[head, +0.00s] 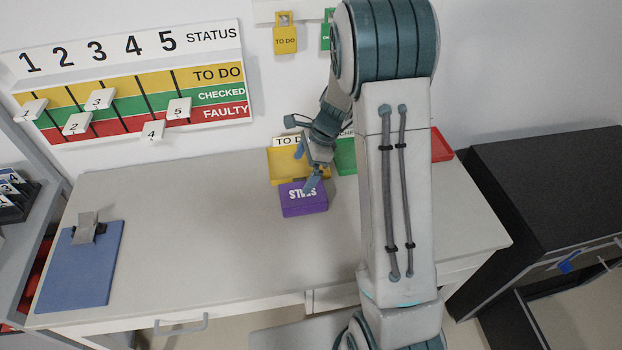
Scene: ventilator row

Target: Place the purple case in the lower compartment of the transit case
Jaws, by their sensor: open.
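The purple case (303,204) lies on the grey table, in front of the yellow tray. White lettering shows on its top, partly covered by a finger of my gripper. My gripper (307,180) is open at the case's back edge, with a fingertip over its top; I cannot tell whether it touches.
A yellow tray (283,168), a green tray (346,160) and a red tray (441,147) stand along the wall, partly behind my arm. A blue clipboard (80,270) lies at the table's left. The table's middle left is clear. A status board (135,85) hangs above.

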